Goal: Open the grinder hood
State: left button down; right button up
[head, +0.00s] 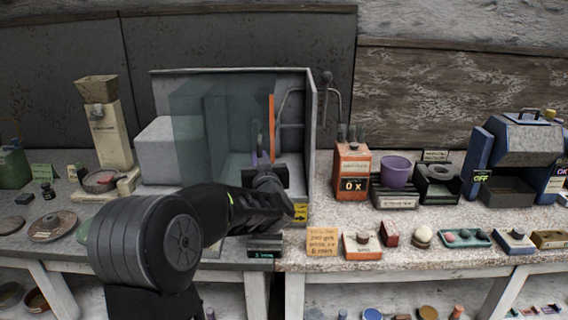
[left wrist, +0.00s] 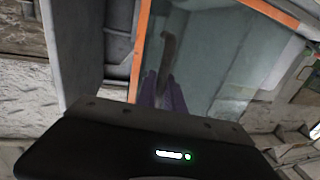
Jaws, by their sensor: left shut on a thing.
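The grinder hood (head: 205,115) is a see-through, bluish pane structure with an orange edge strip, standing inside a grey open-fronted cabinet (head: 309,110). Its pane and orange edging also fill much of the left wrist view (left wrist: 215,60). My left gripper (head: 260,145) is at the hood's right part, beside the orange strip. In the left wrist view its purple fingers are shut on a brown bar-like handle (left wrist: 168,48) in front of the pane. My wrist hides the hood's lower front in the head view. My right gripper is not in view.
A beige hopper device (head: 106,135) stands left of the cabinet. Right of it are an orange box (head: 352,172) marked 0x, a purple cup (head: 396,171) and a blue-sided machine (head: 520,140). Small items line the bench front, including a tray of balls (head: 465,237).

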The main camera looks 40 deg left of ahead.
pick_arm(q)
jog(key=s+a+b, duration=0.1)
jog(key=s+a, duration=0.1)
jog(key=s+a+b, duration=0.1)
jog(key=s+a, duration=0.1)
jog(key=a, duration=0.1)
jog(key=s+a+b, duration=0.1)
jog(key=s+a, duration=0.1)
jog(key=a, duration=0.1)
jog(key=shift+s+f, duration=0.1)
jog(key=shift+f, duration=0.1)
jog(key=shift+s+a+r, duration=0.15)
jog(key=shift+s+a, duration=0.2)
jog(key=shift+a, duration=0.2)
jog(key=c, duration=1.5)
grip_release()
jog(key=shift+o, duration=0.2)
send_near(217, 152)
jog(key=shift+v, duration=0.85)
